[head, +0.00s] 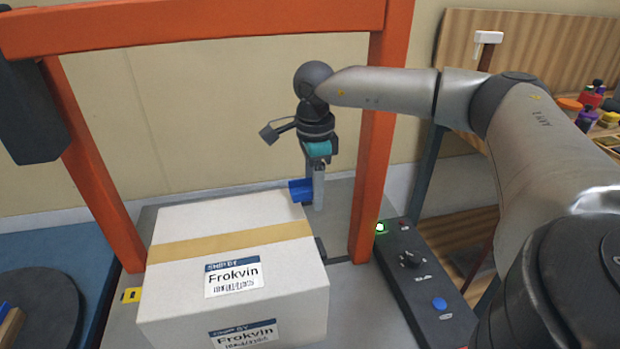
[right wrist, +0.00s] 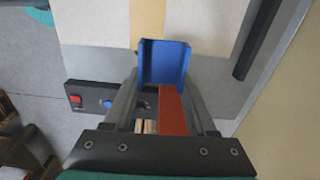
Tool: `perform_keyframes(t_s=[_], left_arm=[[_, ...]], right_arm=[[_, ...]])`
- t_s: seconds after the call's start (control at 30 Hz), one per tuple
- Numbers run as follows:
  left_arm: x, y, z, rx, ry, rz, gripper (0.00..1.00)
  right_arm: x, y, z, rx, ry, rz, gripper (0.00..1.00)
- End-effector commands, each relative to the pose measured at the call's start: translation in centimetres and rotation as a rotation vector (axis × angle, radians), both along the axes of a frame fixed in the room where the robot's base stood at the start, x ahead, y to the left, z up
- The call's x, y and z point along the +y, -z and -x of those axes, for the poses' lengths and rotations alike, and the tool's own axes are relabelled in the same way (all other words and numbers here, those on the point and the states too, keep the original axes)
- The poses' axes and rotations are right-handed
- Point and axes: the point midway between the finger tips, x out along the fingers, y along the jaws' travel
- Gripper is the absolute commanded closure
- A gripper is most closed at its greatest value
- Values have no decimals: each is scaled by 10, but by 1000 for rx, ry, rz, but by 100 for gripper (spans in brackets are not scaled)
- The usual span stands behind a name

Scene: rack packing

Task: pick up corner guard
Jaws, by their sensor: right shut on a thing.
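The blue corner guard (head: 299,190) is a small angled piece at the far right corner of the white box (head: 215,225). My right gripper (head: 315,192) points down behind that corner and is shut on the guard. In the right wrist view the guard (right wrist: 164,62) sits at the fingertips, with its raised sides showing, and overlaps the edge of the box (right wrist: 105,25). I cannot tell whether the guard touches the box. My left gripper is not in view.
An orange frame (head: 200,27) arches over the grey table, its right post (head: 372,170) close beside my right gripper. A black control panel (head: 425,285) with a lit green button stands at the right. A dark round disc (head: 45,308) is at the lower left.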

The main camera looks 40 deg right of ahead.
Motion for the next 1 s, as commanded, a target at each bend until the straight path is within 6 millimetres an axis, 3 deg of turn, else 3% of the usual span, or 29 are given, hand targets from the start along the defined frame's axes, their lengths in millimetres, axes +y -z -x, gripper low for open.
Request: perform_keyframes(t_s=[0.6,1.0], left_arm=[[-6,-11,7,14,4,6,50],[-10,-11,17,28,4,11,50]], right_arm=[[50,0,92,0,-2,1,100],[66,0,119,-1,0,0,100]])
